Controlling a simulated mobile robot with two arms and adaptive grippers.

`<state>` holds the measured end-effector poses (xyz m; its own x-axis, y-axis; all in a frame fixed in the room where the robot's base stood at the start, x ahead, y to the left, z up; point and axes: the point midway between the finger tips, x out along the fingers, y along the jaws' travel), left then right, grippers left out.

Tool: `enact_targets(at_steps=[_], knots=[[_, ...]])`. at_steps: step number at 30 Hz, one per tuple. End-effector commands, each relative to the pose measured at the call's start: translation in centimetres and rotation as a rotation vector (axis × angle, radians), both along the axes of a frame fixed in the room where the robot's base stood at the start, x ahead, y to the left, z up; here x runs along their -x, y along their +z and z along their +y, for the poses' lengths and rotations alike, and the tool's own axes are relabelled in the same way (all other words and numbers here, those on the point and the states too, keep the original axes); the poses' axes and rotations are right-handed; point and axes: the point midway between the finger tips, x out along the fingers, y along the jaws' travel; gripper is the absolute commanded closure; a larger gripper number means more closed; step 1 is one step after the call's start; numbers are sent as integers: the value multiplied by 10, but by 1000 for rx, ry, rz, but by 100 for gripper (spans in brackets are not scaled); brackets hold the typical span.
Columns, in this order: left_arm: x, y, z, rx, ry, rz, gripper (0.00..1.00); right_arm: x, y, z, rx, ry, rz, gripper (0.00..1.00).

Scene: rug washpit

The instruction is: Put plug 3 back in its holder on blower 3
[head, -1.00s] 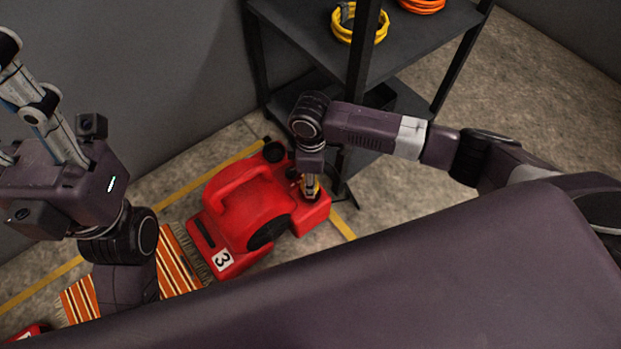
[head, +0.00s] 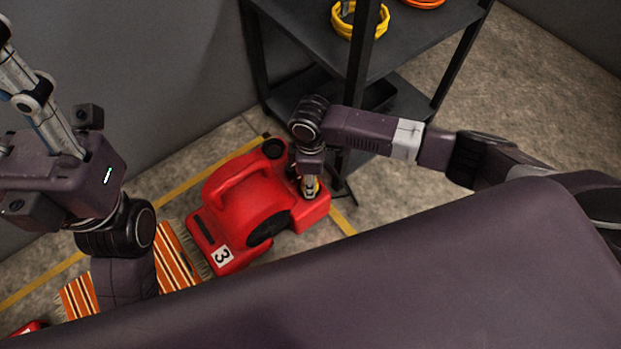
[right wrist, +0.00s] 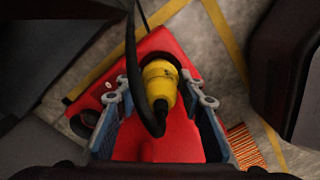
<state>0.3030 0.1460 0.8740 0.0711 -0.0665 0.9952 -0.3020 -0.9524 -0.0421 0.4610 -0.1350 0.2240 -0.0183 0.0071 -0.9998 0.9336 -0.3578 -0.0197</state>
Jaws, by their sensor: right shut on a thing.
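Blower 3 (head: 240,205) is a red floor blower with a white label "3", standing on the floor in the head view; its red body also shows in the right wrist view (right wrist: 165,140). My right gripper (right wrist: 160,98) is shut on the yellow plug (right wrist: 160,82), which has a black cord. In the head view the plug (head: 310,186) is at the blower's right end, pointing down. The holder is hidden under the plug and gripper; I cannot tell whether the plug is seated. My left gripper (head: 25,95) is raised at the left, its tips partly out of frame.
A dark shelf rack (head: 415,45) with a coiled yellow cable (head: 360,20) stands behind the blower. An orange striped rug (head: 175,260) lies to the blower's left. A grey wall is behind, and yellow lines (head: 343,222) mark the floor.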

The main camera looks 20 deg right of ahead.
Motion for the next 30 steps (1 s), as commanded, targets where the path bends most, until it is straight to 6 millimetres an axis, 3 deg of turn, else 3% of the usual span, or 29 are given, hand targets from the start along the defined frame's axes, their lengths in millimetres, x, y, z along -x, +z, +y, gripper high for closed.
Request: enact_targets(at_steps=[9, 10, 15, 25, 30], knots=[[0, 0, 0, 1, 1, -3, 53, 0, -8, 0, 1, 1, 0, 91], [0, 1, 0, 0, 1, -5, 53, 0, -8, 0, 0, 1, 0, 63], [1, 3, 0, 1, 0, -11, 53, 0, -8, 0, 0, 0, 0, 45], [3, 3, 1, 5, 1, -15, 53, 0, -6, 0, 0, 0, 0, 44], [2, 2, 1, 3, 0, -13, 53, -1, 15, 0, -1, 0, -3, 44]])
